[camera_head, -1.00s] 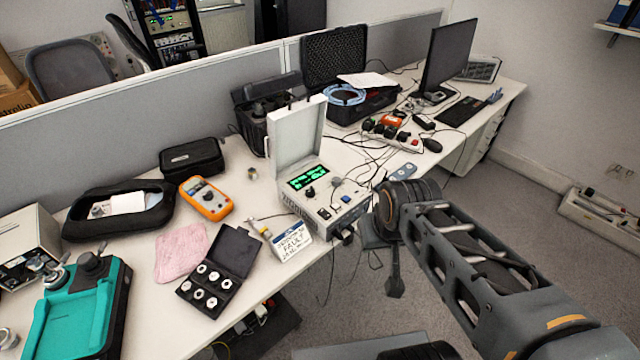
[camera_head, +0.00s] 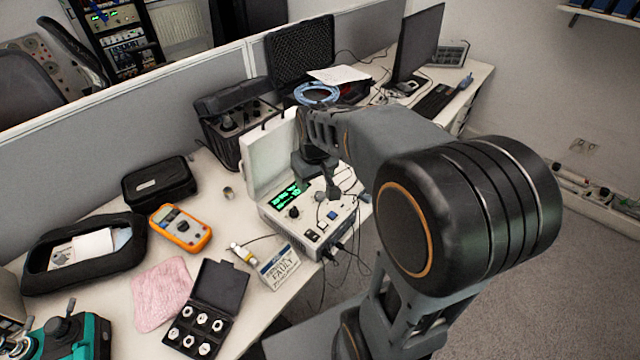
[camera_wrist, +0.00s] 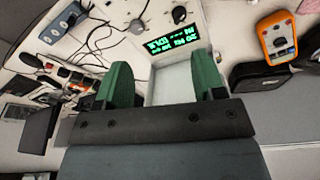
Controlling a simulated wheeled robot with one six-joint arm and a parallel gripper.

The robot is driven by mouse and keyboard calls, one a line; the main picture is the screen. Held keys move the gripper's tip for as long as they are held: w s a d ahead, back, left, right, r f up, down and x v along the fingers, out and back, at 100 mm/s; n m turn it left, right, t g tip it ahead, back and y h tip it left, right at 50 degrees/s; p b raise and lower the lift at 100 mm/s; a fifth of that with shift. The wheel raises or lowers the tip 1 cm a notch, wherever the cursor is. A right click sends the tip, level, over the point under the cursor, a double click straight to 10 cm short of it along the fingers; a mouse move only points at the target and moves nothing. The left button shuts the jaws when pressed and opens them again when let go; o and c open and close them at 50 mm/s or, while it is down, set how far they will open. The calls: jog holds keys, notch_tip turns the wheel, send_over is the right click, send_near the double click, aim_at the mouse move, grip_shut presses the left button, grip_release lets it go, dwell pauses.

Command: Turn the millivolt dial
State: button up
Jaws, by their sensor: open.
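The white calibrator case (camera_head: 285,238) stands open on the desk with its lid raised. Its panel has a lit green display (camera_head: 288,195), a black knob (camera_head: 294,212) and a second small knob (camera_head: 332,215); I cannot read which is the millivolt dial. My gripper (camera_head: 326,187) hangs over the panel's back right part, apart from the knobs. In the wrist view, its two green fingers (camera_wrist: 162,80) are spread with nothing between them. There the display (camera_wrist: 172,41), the black knob (camera_wrist: 179,14) and the second knob (camera_wrist: 138,27) show beyond the fingertips.
A white FAULT card (camera_head: 279,268) leans at the case's front left. An orange multimeter (camera_head: 180,228) and a black box of fittings (camera_head: 208,310) lie to the left. The raised lid (camera_head: 268,155) stands behind the panel. Cables run off its right side.

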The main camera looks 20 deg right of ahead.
jog(key=w+d+f+g+p, duration=0.1)
jog(key=w+d+p, duration=0.15)
jog(key=w, duration=0.35)
jog(key=n+g+p, duration=0.1)
jog(key=n+p, duration=0.1)
send_over(320, 194)
notch_tip(320, 194, down, 5)
notch_tip(320, 194, down, 14)
jog(key=shift+f+p, duration=0.15)
jog(key=shift+p, duration=0.95)
jog(key=shift+c, duration=0.2)
jog(key=c, duration=0.9)
